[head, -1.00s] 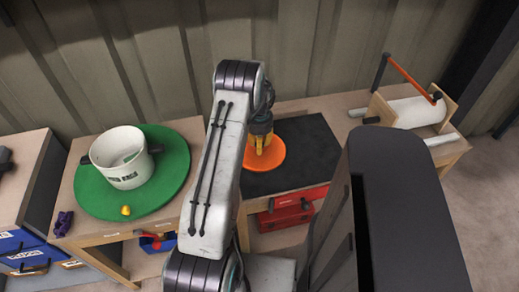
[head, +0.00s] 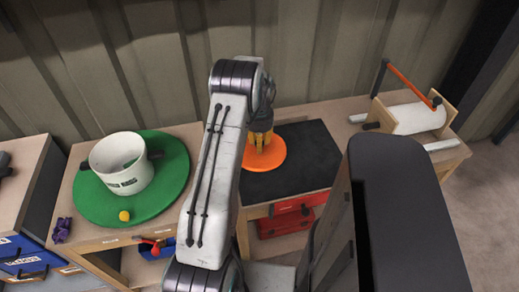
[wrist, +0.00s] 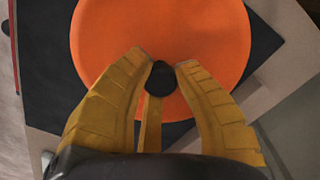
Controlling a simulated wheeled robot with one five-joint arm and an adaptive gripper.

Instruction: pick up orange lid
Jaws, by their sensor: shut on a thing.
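The orange lid (head: 266,155) is a flat round disc over the black mat (head: 308,166) on the bench. In the wrist view the orange lid (wrist: 105,38) fills the upper middle, with a round black knob (wrist: 160,79) on it. My gripper (wrist: 161,64) has yellow fingers, and they are shut on the knob from both sides. In the head view my gripper (head: 262,140) comes down onto the lid, partly behind my arm. I cannot tell whether the lid touches the mat.
Left on the bench, a white pot (head: 121,165) stands on a round green mat (head: 163,202) with a small yellow ball (head: 124,215). A paper roll holder (head: 414,116) is at the right. Red drawers (head: 285,223) are below. A corrugated wall stands close behind.

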